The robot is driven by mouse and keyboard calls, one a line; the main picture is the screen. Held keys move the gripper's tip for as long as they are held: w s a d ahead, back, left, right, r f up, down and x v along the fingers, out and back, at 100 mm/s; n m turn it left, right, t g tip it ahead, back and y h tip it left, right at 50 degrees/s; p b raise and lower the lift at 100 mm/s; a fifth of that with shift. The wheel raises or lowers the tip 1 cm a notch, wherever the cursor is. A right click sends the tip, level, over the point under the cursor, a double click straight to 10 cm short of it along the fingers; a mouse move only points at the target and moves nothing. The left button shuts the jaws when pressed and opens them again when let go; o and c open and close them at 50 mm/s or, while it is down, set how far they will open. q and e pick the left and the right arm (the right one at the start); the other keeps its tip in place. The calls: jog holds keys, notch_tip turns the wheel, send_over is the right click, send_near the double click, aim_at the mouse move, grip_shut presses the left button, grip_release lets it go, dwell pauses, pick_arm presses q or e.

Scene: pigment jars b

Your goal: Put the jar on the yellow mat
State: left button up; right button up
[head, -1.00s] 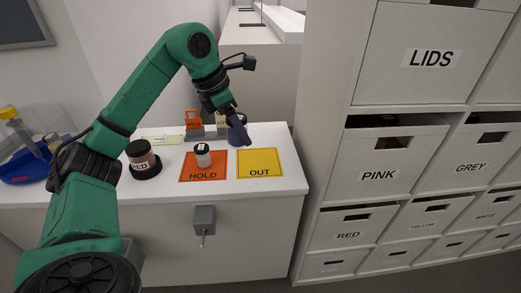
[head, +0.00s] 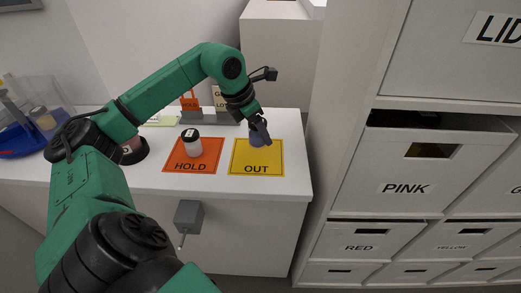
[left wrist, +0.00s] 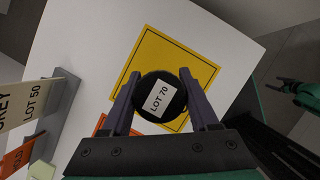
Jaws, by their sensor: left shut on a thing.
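The jar (head: 257,138), dark blue-purple, is held in my left gripper (head: 262,133). In the left wrist view its round black lid (left wrist: 171,107), labelled LOT 70, sits between the two fingers of the left gripper (left wrist: 160,98). The yellow mat (head: 256,162), marked OUT, lies near the right end of the white counter. It also shows in the left wrist view (left wrist: 150,52). The jar appears over the far part of the mat; I cannot tell whether its base touches. A green arm end at the right of the left wrist view seems to be my right gripper (left wrist: 287,87), its fingers too small to read.
An orange HOLD mat (head: 186,166) with a white, black-lidded jar (head: 193,147) lies left of the yellow mat. Sign holders (head: 190,116) stand behind. A red jar (head: 131,152) is partly hidden by my arm. Labelled drawers (head: 405,175) stand at right.

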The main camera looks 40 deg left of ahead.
aim_at(259, 144)
pick_arm(q)
jog(key=f, duration=0.1)
jog(key=f+b, duration=0.1)
jog(key=f, duration=0.1)
jog(key=shift+s+f, duration=0.1)
jog(key=shift+s, duration=0.2)
jog(key=shift+f, duration=0.35)
jog(key=shift+w, duration=0.15)
jog(key=shift+f, duration=0.1)
jog(key=shift+f, duration=0.1)
jog(key=o, duration=1.4)
